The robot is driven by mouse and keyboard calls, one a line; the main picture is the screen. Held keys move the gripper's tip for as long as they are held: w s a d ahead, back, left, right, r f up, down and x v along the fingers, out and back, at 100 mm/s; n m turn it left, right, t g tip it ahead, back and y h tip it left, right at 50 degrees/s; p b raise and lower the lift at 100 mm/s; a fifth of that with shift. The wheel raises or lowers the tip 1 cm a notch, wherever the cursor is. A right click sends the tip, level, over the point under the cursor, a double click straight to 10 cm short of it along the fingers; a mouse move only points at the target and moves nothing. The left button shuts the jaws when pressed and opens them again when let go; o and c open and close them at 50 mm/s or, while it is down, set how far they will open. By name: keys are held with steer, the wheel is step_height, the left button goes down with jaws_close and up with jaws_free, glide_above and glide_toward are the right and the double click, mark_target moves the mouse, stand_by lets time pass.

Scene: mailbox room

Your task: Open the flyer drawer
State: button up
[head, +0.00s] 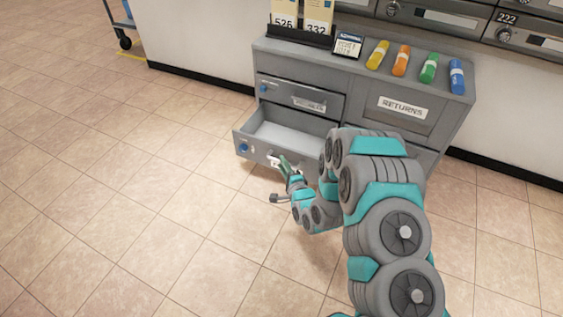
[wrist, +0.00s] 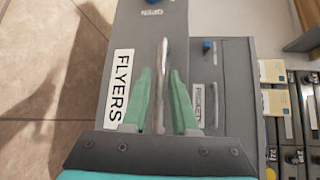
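The flyer drawer (head: 262,153) is the lower left drawer of a grey cabinet, and it stands pulled out with its inside showing empty. Its front (wrist: 122,50) carries a FLYERS label and a blue knob marked OPEN in the wrist view. A pale bar handle (wrist: 163,58) runs along the front between my green fingers. My gripper (head: 283,162) is at the drawer front in the head view. In the wrist view my gripper (wrist: 162,85) has one finger on each side of the handle, close against it, and seems shut on it.
A shut drawer (head: 300,96) lies above the open one. The RETURNS door (head: 401,107) is at the right.

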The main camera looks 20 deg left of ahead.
steer(key=f+v, duration=0.1)
steer(key=v, duration=0.5)
steer(key=shift+r, duration=0.4)
steer(key=shift+r, duration=0.1)
steer(key=w+d+r+n+g+h+p, duration=0.3)
steer(key=d+r+n+h+p, duration=0.15)
steer(key=d+r, duration=0.45)
steer(key=s+d+r+n+g+h+p, duration=0.1)
steer(key=s+d+r+n+g+h, duration=0.15)
steer(key=d+r, duration=0.4)
steer(key=s+d+r+n+g+h+p, duration=0.1)
steer(key=s+d+r+p, duration=0.1)
steer(key=s+d+r, duration=0.45)
steer(key=s+d+r+n+g+h+p, duration=0.1)
steer(key=s+d+r, duration=0.3)
steer(key=s, duration=0.6)
steer(key=s+d+r+n+g+p, duration=0.1)
steer(key=s+d+r+g+p, duration=0.1)
steer(key=s+d+r+g, duration=0.2)
steer(key=s+d+r+n+g+h+p, duration=0.1)
steer(key=s+d+r, duration=0.4)
steer(key=s, duration=1.1)
step_height(320, 180, up, 4)
steer(key=shift+d+f+g+h, duration=0.15)
steer(key=shift+g+h, duration=0.15)
steer(key=shift+g, duration=0.45)
